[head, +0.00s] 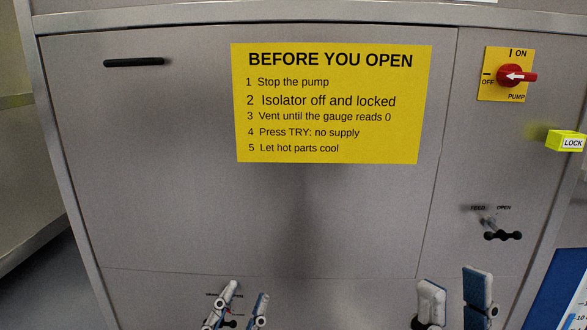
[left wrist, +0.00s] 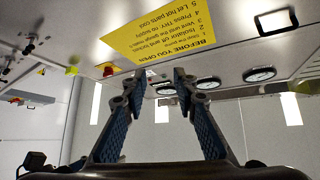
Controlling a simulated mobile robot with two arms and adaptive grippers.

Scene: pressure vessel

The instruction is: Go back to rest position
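My left gripper (head: 240,305) is at the bottom of the head view, left of centre, in front of the lower grey panel. Its two fingers stand apart with nothing between them. The left wrist view shows the same gripper (left wrist: 157,80) open and empty, with the panel turned upside down behind it. My right gripper (head: 454,297) is at the bottom right of the head view. Its fingers are apart and the gap between them is empty. Both grippers are cut off by the lower edge.
The grey panel (head: 140,180) carries a yellow sign (head: 332,150), a black handle (head: 134,62) and a red pump switch (head: 514,76) pointing left to OFF. A yellow lock block (head: 566,141) sits at the right. A black-knobbed valve handle (head: 502,236) is below. Gauges (left wrist: 209,84) show in the left wrist view.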

